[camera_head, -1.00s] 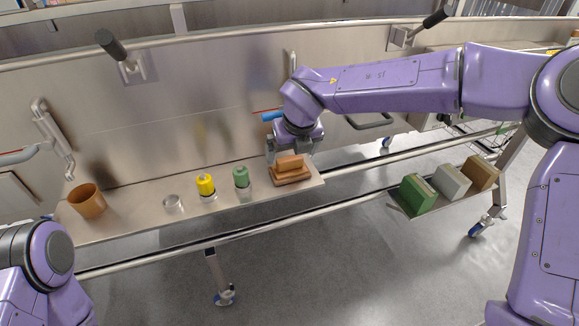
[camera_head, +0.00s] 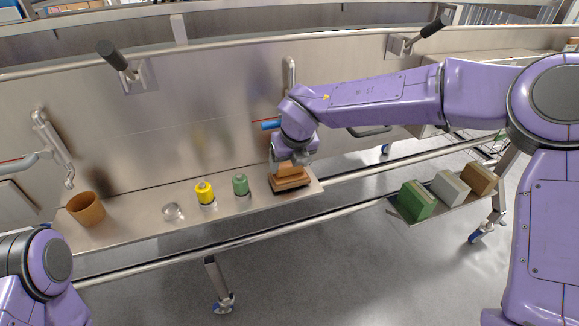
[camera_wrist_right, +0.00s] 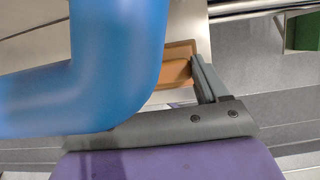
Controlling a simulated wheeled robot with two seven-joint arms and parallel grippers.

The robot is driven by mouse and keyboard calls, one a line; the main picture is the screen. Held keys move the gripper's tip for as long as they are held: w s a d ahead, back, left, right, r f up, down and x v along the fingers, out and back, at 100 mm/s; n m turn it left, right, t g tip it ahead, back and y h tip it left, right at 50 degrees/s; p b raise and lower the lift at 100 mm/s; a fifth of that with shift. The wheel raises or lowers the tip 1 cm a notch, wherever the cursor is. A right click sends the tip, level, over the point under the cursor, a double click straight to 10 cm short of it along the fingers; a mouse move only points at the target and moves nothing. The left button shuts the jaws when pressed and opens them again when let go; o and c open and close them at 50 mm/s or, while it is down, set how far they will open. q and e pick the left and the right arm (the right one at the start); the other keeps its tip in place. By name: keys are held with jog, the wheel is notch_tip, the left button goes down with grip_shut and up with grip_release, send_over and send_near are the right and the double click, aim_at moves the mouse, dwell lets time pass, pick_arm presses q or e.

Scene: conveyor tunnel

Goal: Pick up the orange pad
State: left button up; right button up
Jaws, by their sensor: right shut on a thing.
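The orange pad (camera_head: 289,171) is at the right end of the steel shelf, over a flat brown base (camera_head: 293,182). My right gripper (camera_head: 292,165) comes down from above and is shut on the pad; its fingers are partly hidden by the wrist. A dark band shows under the brown base; I cannot tell if anything is clear of the shelf. In the right wrist view the pad (camera_wrist_right: 176,73) shows beside a grey finger, and a large blue rounded part hides much of it. My left arm shows at the lower left, but its gripper is out of view.
On the shelf (camera_head: 140,228), left of the pad, stand a green bottle (camera_head: 240,186), a yellow bottle (camera_head: 204,193), a small clear dish (camera_head: 173,212) and a brown cup (camera_head: 86,208). Green, grey and brown blocks sit on a lower ledge at right. A steel wall stands behind.

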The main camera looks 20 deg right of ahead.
jog(key=s+a+r+b, duration=0.2)
jog(key=s+a+r, duration=0.7)
jog(key=r, duration=0.3)
jog(key=shift+s+a+r, duration=0.15)
jog(key=shift+s+a, duration=0.1)
jog(key=shift+s, duration=0.5)
